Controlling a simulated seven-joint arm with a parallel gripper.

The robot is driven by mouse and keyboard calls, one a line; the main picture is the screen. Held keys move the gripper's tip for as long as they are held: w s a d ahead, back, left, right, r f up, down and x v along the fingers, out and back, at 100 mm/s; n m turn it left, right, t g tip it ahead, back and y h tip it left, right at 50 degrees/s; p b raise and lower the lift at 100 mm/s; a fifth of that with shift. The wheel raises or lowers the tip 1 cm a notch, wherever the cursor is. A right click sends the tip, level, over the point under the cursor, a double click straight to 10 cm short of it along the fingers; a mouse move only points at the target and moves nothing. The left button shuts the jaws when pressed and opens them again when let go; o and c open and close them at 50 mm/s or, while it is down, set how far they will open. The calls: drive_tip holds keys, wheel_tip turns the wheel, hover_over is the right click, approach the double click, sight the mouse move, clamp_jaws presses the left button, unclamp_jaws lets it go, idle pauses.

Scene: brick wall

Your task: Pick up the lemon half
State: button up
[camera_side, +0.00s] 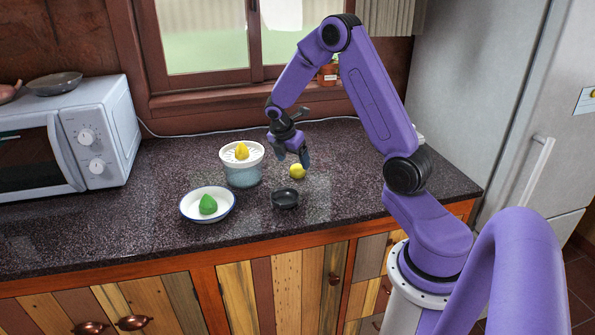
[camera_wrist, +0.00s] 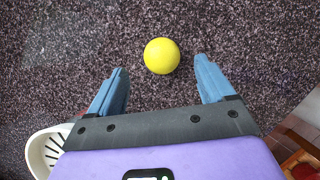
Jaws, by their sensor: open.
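The lemon half (camera_side: 297,171) is a small yellow round thing on the dark speckled counter, right of the juicer. In the wrist view the lemon half (camera_wrist: 162,56) shows as a smooth yellow dome; no cut face is visible. My gripper (camera_side: 293,161) points down just above and beside it. In the wrist view my gripper (camera_wrist: 160,68) is open, with one blue-grey finger on each side of the lemon half and a gap on both sides. Nothing is held.
A juicer (camera_side: 242,174) with a white slotted top and yellow cone stands left of my gripper. A small dark bowl (camera_side: 285,199) sits in front. A white plate (camera_side: 187,207) holds a green piece. A microwave (camera_side: 110,135) is at left. The counter (camera_side: 370,195) is clear to the right.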

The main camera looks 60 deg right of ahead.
sight(296, 166)
drive_tip(key=x, duration=0.4)
drive_tip(key=shift+s, duration=0.1)
drive_tip(key=c, duration=1.3)
drive_tip(key=shift+o, duration=0.2)
drive_tip(key=shift+r, duration=0.1)
